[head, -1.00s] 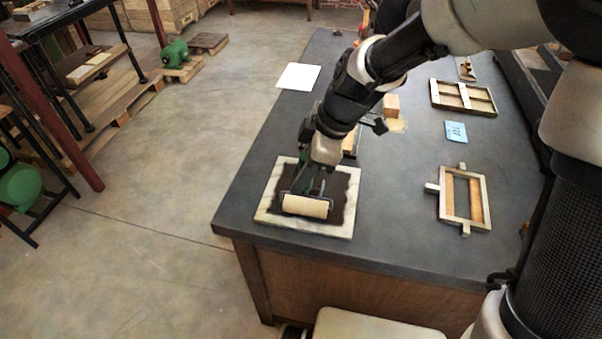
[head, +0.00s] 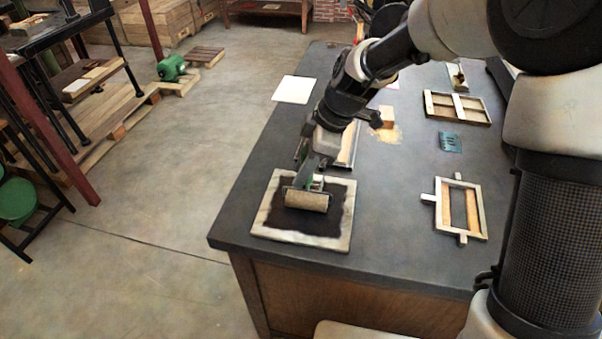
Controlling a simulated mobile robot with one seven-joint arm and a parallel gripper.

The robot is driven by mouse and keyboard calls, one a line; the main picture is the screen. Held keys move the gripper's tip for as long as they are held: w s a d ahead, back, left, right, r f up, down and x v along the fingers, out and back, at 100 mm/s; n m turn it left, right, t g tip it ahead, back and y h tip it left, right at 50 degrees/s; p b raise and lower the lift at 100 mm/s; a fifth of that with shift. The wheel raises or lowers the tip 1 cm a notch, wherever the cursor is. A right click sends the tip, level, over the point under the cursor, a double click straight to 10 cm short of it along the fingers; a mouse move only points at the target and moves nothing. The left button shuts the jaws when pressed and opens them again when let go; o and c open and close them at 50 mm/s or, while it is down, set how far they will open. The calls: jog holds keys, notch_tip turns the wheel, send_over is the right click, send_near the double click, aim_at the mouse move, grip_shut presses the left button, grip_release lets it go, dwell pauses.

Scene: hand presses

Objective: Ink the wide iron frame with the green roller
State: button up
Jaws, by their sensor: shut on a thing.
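My gripper (head: 312,178) is shut on a roller with a small bit of green at its handle; the fingers hide most of the handle. The roller's tan-brown cylinder (head: 306,200) lies over the dark ink patch on a pale marble-like slab (head: 342,243) at the table's near left corner and appears to touch it. A pale frame with short side tabs (head: 438,190) lies flat at the right, with wooden pieces inside. A wider, divided frame (head: 487,121) lies farther back. I cannot tell by look which is the wide iron frame.
The dark table (head: 385,220) is clear between slab and tabbed frame. A blue-green card (head: 450,143) lies between the frames. A wooden block (head: 386,113) and a flat tray partly behind my arm stand mid-table. A white sheet (head: 294,89) lies at the left edge.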

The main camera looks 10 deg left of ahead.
jog(key=shift+w+p, duration=0.5)
jog(key=shift+w, duration=2.75)
jog(key=shift+s+b, duration=1.25)
jog(key=shift+s, duration=1.3)
jog(key=shift+s+b, duration=0.9)
jog(key=shift+s, duration=2.55)
jog(key=shift+w+p, duration=1.15)
jog(key=shift+w, duration=4.85)
jog(key=s+b, duration=0.3)
jog(key=s, duration=0.9)
jog(key=shift+r, duration=0.1)
